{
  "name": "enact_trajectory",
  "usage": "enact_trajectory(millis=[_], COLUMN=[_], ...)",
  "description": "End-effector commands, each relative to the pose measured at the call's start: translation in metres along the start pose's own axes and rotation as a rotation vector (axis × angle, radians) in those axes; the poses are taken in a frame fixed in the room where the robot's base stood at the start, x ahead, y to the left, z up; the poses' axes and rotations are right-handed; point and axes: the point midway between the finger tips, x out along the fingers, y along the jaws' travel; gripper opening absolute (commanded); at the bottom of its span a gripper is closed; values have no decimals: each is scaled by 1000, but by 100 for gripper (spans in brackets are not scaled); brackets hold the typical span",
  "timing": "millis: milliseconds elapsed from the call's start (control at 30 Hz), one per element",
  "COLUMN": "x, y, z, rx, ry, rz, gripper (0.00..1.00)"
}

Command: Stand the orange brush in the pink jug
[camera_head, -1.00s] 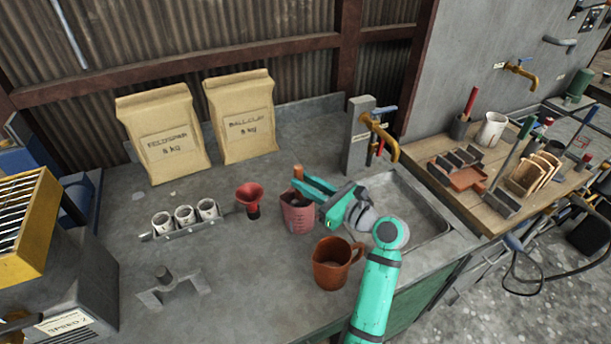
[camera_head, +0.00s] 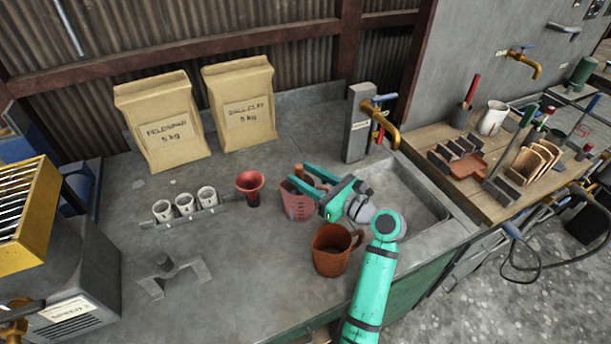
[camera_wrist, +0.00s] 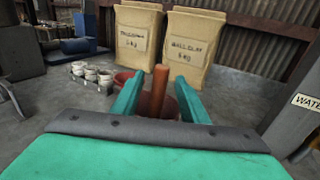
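The pink jug (camera_head: 296,207) stands on the grey bench beside the sink, partly hidden by my gripper. The orange brush (camera_wrist: 158,92) stands roughly upright in the jug, with its handle above the rim; the handle top also shows in the head view (camera_head: 299,171). My gripper (camera_wrist: 159,79) is open, with one teal finger on each side of the handle and a visible gap to each. The gripper (camera_head: 299,174) is over the jug, reaching in from the right. The brush's lower end is hidden inside the jug.
A brown jug (camera_head: 331,255) stands just in front of the pink jug, close to my arm. A red funnel (camera_head: 250,186) and a rack of white cups (camera_head: 185,208) are to the left. The sink (camera_head: 413,207) and tap (camera_head: 385,125) are to the right. Paper sacks (camera_head: 240,112) stand behind.

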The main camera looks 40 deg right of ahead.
Motion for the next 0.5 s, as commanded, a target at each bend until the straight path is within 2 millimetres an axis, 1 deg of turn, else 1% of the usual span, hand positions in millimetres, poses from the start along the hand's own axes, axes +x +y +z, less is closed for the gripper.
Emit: enact_trajectory(millis=[167,267,367,500], x=[-4,-14,-30,-57], y=[0,0,-1,0], z=[0,0,0,0], rx=[0,1,0,1], ry=[0,-1,-1,0], rz=[-1,-2,-3,-2], gripper=[40,40,40,40])
